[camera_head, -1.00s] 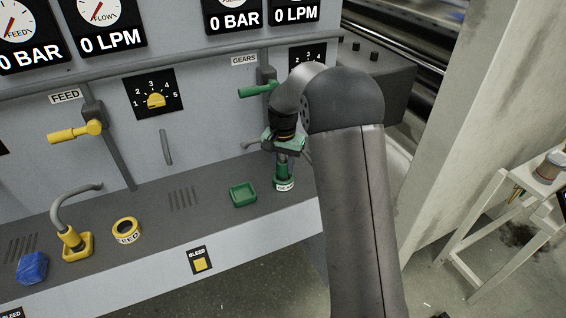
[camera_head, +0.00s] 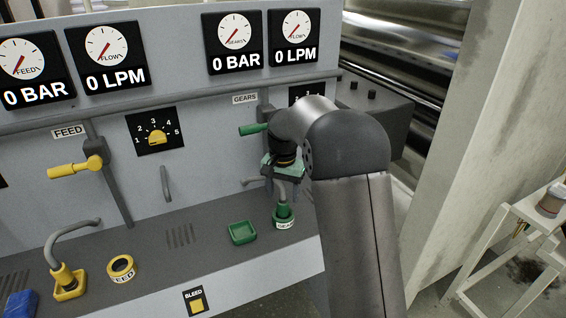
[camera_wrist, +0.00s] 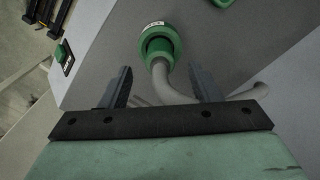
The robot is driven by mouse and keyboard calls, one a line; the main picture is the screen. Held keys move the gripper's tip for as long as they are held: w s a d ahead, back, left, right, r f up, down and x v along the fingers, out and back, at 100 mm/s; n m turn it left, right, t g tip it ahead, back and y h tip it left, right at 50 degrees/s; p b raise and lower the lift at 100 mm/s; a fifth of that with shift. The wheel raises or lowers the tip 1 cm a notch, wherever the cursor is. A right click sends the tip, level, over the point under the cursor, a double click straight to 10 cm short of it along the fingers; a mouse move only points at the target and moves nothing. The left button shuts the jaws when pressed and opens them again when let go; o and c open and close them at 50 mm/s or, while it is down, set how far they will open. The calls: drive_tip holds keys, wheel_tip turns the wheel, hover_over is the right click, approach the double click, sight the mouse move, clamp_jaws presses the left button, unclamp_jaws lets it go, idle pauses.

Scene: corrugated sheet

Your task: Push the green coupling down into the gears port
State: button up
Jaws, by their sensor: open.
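The green coupling (camera_head: 283,208) stands upright in the green gears port (camera_head: 285,222), labelled GEARS, on the console ledge. In the wrist view the coupling (camera_wrist: 158,46) sits inside the green port ring (camera_wrist: 148,33); how deep it sits I cannot tell. A grey hose (camera_wrist: 168,88) comes out of the coupling and curves right between my fingers. My gripper (camera_head: 283,188) is open, above the coupling and apart from it. Its two fingers also show in the wrist view (camera_wrist: 162,85), with nothing clamped between them.
The green valve lever (camera_head: 254,129) is on the panel behind my gripper. A yellow feed coupling with hose (camera_head: 66,280), a yellow ring (camera_head: 122,268) and a bleed button (camera_head: 196,304) are further left.

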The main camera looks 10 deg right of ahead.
sight(283, 201)
wheel_tip(283, 201, up, 13)
idle(0.5)
drive_tip(key=s+f+n, duration=0.2)
drive_tip(key=s+f, duration=0.2)
drive_tip(key=s, duration=0.7)
drive_tip(key=s+f+n, duration=0.2)
drive_tip(key=s+f, duration=0.1)
drive_tip(key=s, duration=0.9)
drive_tip(key=s+f+n, duration=0.2)
drive_tip(key=s+f, duration=0.2)
drive_tip(key=s, duration=0.7)
drive_tip(key=shift+s+a+f+n, duration=0.25)
drive_tip(key=shift+a+f+n, duration=0.05)
drive_tip(key=shift+a+n, duration=0.1)
